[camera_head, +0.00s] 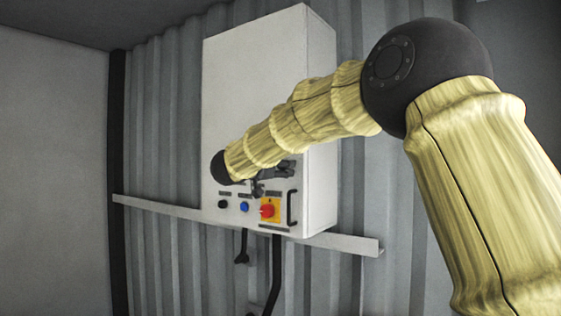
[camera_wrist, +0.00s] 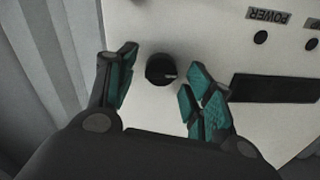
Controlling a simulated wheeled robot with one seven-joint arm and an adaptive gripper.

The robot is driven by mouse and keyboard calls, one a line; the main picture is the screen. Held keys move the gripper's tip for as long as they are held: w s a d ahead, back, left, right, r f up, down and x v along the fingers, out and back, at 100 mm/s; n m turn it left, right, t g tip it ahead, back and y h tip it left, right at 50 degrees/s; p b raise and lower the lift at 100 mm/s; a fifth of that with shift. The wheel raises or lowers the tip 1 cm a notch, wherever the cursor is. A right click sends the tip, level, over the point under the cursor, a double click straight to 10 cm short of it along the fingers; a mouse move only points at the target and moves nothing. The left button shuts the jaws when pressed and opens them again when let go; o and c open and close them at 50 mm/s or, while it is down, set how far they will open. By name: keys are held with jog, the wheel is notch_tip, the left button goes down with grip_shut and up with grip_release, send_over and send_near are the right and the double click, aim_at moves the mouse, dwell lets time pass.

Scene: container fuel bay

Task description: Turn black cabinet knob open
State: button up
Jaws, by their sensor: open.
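The black cabinet knob (camera_wrist: 160,69) is round, with a light pointer line toward the right in the wrist view. It sits on the front of the white cabinet (camera_head: 250,90). My gripper (camera_wrist: 163,72) is open, with one teal-padded finger on each side of the knob. Gaps show between the pads and the knob, so it is not gripped. In the head view my gripper (camera_head: 270,178) is small and dark against the lower cabinet front. I cannot make out this knob there; my arm and gripper cover part of the panel.
Below my gripper are a round black control (camera_head: 223,204), a blue button (camera_head: 244,207), a red switch (camera_head: 268,210) on yellow and a black handle (camera_head: 292,208). A dark rectangular panel (camera_wrist: 275,88) lies right of the knob. A rail (camera_head: 345,243) crosses the corrugated wall.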

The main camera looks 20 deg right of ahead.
jog(key=shift+w+d, duration=0.15)
jog(key=c, duration=1)
